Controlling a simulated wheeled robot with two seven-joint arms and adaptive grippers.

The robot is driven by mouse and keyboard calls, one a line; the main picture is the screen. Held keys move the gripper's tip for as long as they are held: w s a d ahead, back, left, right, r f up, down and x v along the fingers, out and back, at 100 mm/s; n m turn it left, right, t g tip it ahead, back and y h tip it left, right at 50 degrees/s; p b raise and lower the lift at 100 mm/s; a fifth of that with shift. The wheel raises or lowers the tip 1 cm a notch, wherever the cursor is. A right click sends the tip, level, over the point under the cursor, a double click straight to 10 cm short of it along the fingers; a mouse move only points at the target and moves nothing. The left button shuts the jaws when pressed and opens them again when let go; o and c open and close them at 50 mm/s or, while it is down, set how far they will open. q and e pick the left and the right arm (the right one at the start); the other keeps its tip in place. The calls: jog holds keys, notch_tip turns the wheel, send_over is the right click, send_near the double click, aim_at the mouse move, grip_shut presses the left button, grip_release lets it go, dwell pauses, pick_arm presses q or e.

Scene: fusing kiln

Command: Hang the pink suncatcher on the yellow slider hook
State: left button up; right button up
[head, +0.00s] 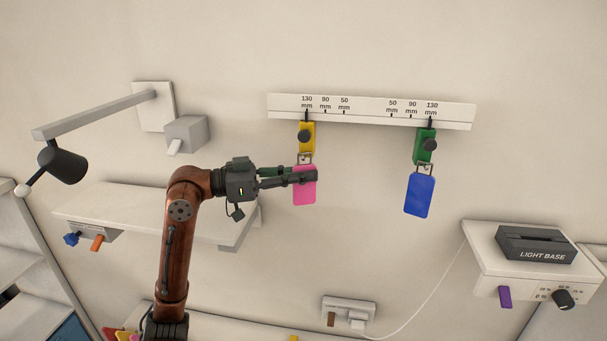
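The pink suncatcher (304,192) is a small upright panel just below the yellow slider hook (307,133). Its wire loop (305,160) reaches up to the lower end of the yellow slider; I cannot tell whether the loop is seated on the hook. The yellow slider sits under the left 130 mm mark of the white rail (372,112). My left gripper (308,176) comes in from the left with its fingers closed across the upper part of the pink panel. My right gripper is not in view.
A blue suncatcher (420,195) hangs from the green slider (425,147) at the right. A wall lamp (66,164) and a shelf (130,209) are at the left. A light base (537,244) stands on a right shelf.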

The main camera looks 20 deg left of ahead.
pick_arm(q)
jog(key=shift+o, duration=0.5)
jog(key=o, duration=0.4)
jog(key=o, duration=0.3)
jog(key=shift+a, duration=0.1)
jog(key=f+b+v, duration=0.1)
jog(key=b+v, duration=0.1)
jog(key=v, duration=0.5)
jog(key=shift+s+b, duration=0.15)
jog(key=shift+b, duration=0.25)
dwell(1.0)
jog(key=shift+a+f, duration=0.1)
jog(key=shift+a, duration=0.05)
jog(key=shift+s, duration=0.15)
jog(key=s+d+b, duration=0.2)
jog(key=s+b, duration=0.1)
jog(key=s, duration=0.5)
jog(key=shift+s+d+b, duration=0.15)
jog(key=shift+s+b, duration=0.1)
jog(key=shift+b, duration=0.1)
dwell(0.7)
